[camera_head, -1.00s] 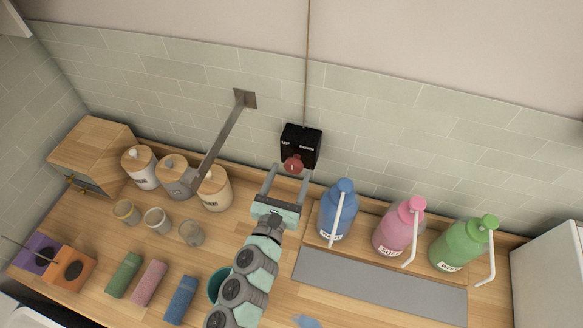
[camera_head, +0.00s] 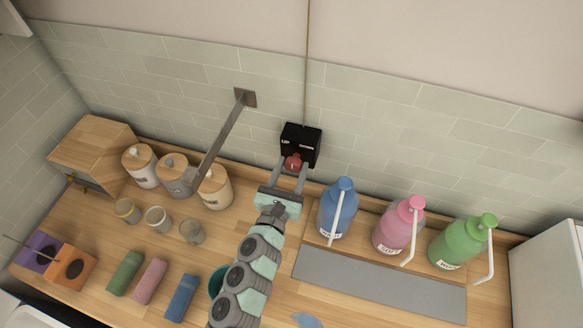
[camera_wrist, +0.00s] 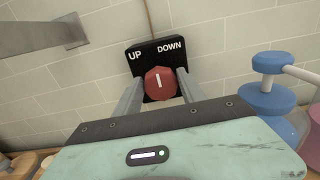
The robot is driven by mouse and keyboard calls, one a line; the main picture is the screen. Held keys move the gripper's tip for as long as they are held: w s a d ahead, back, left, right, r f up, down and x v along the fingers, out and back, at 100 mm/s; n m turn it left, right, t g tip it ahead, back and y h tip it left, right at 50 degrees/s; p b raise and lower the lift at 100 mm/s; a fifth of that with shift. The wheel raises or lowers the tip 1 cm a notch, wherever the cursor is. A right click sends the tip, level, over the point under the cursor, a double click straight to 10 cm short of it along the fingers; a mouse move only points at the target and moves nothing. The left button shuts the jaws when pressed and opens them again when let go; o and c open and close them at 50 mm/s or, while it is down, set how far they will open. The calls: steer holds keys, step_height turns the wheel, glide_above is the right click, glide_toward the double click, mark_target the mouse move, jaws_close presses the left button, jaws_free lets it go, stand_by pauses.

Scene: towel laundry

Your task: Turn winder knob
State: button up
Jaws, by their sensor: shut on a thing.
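The winder is a black box (camera_head: 302,140) on the tiled wall, with a cord running up from it. Its face reads UP on the left and DOWN on the right, clear in the wrist view (camera_wrist: 156,52). The red knob (camera_wrist: 160,82) has a white mark that stands nearly upright, and the knob also shows in the head view (camera_head: 293,162). My gripper (camera_wrist: 160,90) is shut on the knob, one finger on its left side and one on its right. In the head view, my gripper (camera_head: 291,168) reaches up to the box from below.
A metal bracket arm (camera_head: 222,140) juts from the wall at left. Blue (camera_head: 337,210), pink (camera_head: 398,226) and green (camera_head: 463,243) pump bottles stand at right. Lidded jars (camera_head: 215,187), small cups (camera_head: 158,219) and rolled towels (camera_head: 150,281) are on the counter at left.

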steer(key=c, duration=0.5)
steer(key=shift+c, duration=0.2)
steer(key=shift+n, duration=0.3)
